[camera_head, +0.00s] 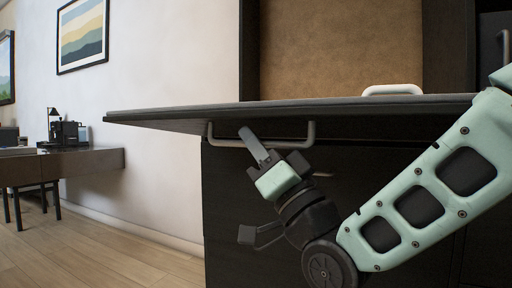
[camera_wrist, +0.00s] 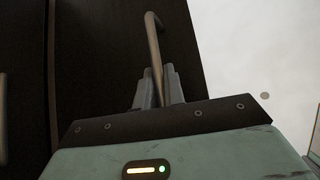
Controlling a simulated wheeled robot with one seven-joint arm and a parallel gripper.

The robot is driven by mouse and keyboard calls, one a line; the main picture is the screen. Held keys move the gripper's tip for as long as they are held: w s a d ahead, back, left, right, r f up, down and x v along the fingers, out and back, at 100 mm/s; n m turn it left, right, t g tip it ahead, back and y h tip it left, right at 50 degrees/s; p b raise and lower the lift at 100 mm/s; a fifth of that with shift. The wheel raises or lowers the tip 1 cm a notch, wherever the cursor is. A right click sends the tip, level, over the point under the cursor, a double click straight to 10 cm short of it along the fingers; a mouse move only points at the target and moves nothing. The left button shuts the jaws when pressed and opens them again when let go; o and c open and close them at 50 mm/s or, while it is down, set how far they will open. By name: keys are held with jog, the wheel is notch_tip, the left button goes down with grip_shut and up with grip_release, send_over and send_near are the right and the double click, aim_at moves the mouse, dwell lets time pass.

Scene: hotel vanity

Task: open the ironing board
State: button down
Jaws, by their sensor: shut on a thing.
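The ironing board (camera_head: 350,107) sticks out level from a dark cabinet in the head view, its tapered end to the left. A metal bar handle (camera_head: 222,143) hangs below the board's near edge. My gripper (camera_head: 253,143) reaches up from below and is shut on this handle. In the wrist view, the two fingers (camera_wrist: 159,88) close around the handle bar (camera_wrist: 154,42), with the board's dark surface behind. The far fingertip is partly hidden in the head view.
The dark cabinet (camera_head: 240,215) stands below and behind the board, with a brown panel (camera_head: 340,50) in its recess. A white curved piece (camera_head: 392,90) shows above the board's back. A desk (camera_head: 75,163) stands far left. The wooden floor (camera_head: 110,240) at left is clear.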

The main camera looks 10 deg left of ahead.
jog(key=shift+f+b, duration=0.9)
jog(key=shift+f, duration=0.25)
jog(key=c, duration=1.5)
grip_release()
jog(key=shift+s, duration=0.1)
jog(key=b+v, duration=1.2)
jog(key=v, duration=0.5)
jog(key=shift+d+f, duration=0.2)
jog(key=shift+f, duration=0.05)
